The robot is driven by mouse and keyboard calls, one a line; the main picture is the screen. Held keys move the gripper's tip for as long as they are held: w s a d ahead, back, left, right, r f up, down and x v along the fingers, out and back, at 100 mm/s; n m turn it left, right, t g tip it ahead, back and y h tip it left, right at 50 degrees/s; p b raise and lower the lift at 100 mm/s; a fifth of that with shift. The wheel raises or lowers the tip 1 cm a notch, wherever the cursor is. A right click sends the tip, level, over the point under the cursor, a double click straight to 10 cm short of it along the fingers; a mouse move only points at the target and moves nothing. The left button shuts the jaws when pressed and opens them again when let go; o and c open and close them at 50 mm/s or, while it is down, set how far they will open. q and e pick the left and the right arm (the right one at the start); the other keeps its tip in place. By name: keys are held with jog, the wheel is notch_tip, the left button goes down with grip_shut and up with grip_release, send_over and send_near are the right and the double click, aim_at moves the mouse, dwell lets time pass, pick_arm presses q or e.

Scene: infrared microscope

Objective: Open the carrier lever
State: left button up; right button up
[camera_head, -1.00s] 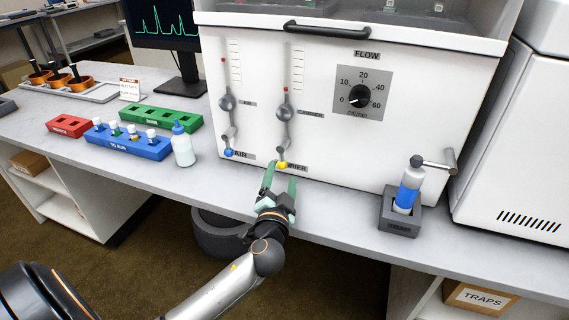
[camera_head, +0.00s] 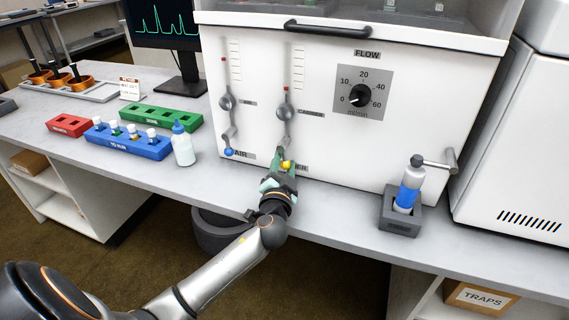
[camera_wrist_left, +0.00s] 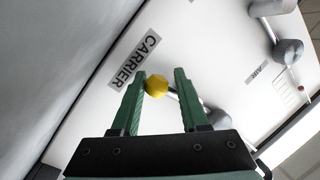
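The carrier lever ends in a yellow knob (camera_head: 287,164) low on the white front panel, above the bench. In the left wrist view the same yellow knob (camera_wrist_left: 156,85) sits between the green fingers, beside the CARRIER label (camera_wrist_left: 134,60). It is close to the left finger in that picture; I cannot tell if they touch. There is a gap to the other finger. My left gripper (camera_head: 284,157) is open around the knob and partly hides the lever and its label in the head view. My right gripper is not in view.
The air lever with a blue knob (camera_head: 229,152) hangs to the left. A white bottle (camera_head: 183,146) and a blue rack (camera_head: 128,141) stand further left. A grey holder (camera_head: 400,218) with a blue-banded canister is to the right. The bench between it and my gripper is clear.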

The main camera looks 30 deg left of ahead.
pick_arm(q)
jog(key=shift+d, duration=0.1)
grip_shut()
jog(key=shift+a+f+m+b, duration=0.2)
jog(key=shift+m+b, duration=0.2)
jog(key=shift+m, duration=0.1)
jog(key=shift+s+a+r+m+t, duration=0.1)
jog(key=shift+a+m+t, duration=0.15)
jog(key=shift+m, duration=0.45)
jog(key=shift+r, duration=0.1)
jog(key=shift+o, duration=1.8)
grip_release()
jog(key=shift+o, duration=0.9)
